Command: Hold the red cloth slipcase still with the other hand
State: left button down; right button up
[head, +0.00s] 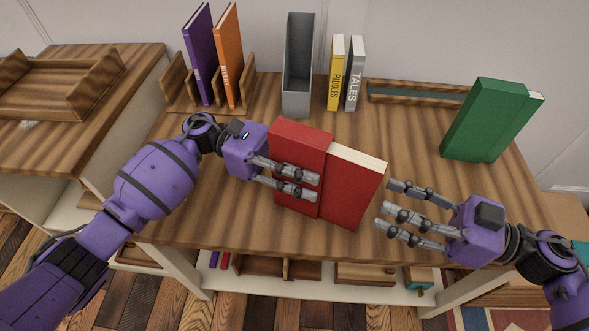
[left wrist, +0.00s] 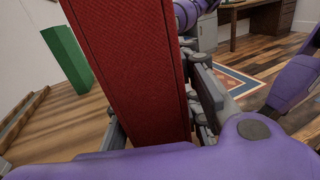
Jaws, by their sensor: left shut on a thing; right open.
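The red cloth slipcase (head: 300,143) stands near the front middle of the table, turned at an angle. A red book (head: 350,188) with cream page edges sticks out of its right side. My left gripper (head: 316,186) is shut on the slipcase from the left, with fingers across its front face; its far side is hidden. In the left wrist view the woven red slipcase (left wrist: 135,70) fills the space between the fingers. My right gripper (head: 384,204) is open and empty, just right of the red book, its fingers pointing toward the book and apparently apart from it.
A green book (head: 488,122) stands tilted at the right. Behind are a wooden rack (head: 180,97) with purple and orange books, a grey open box (head: 298,70), yellow (head: 336,75) and grey (head: 355,75) books, and a low wooden tray (head: 410,95). The table's front left is clear.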

aim_at(352, 184)
jog(key=x, duration=0.8)
jog(key=shift+w+a, duration=0.1)
grip_shut()
dwell(0.4)
jog(key=shift+r, duration=0.2)
dwell(0.4)
jog(key=shift+a, duration=0.1)
